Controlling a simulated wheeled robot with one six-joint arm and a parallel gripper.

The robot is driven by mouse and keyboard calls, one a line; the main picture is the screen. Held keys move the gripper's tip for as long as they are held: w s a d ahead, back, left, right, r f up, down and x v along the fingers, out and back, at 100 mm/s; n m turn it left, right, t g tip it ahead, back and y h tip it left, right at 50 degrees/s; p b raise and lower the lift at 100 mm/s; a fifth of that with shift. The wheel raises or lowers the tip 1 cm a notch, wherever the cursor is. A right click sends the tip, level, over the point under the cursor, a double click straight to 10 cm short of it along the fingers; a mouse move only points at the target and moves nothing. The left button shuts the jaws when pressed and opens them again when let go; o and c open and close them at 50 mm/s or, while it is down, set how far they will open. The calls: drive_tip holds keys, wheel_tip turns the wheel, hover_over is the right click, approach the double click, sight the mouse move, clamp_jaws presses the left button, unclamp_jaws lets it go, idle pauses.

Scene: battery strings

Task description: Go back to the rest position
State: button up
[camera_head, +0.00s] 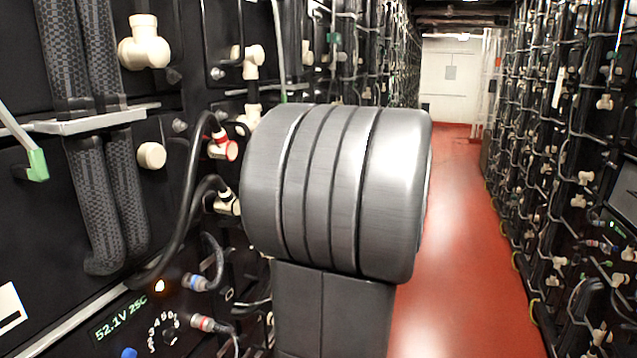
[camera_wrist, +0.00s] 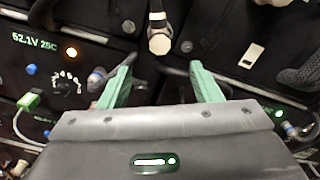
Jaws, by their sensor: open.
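My gripper (camera_wrist: 161,88) shows in the wrist view with its two green fingers spread apart and nothing between them. It faces a black battery panel (camera_wrist: 222,30). A pale, ringed cable connector (camera_wrist: 159,38) shows just beyond the gap between the fingertips. In the head view my grey arm link fills the middle and the gripper itself is hidden.
The battery rack (camera_head: 150,215) stands close on the left, with a red-capped connector (camera_head: 226,149), thick black hoses (camera_head: 100,180) and a lit display (camera_head: 121,318). Another rack (camera_head: 565,150) lines the right side. The red aisle floor (camera_head: 445,250) is clear towards a pale far wall (camera_head: 452,80).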

drive_tip(key=p+x, duration=0.2)
drive_tip(key=x, duration=1)
drive_tip(key=shift+d+f, duration=0.1)
drive_tip(key=shift+d, duration=0.15)
drive_tip(key=v, duration=0.4)
drive_tip(key=shift+s+d+b, duration=0.15)
drive_tip(key=shift+d+b, duration=0.05)
drive_tip(key=shift+b, duration=0.15)
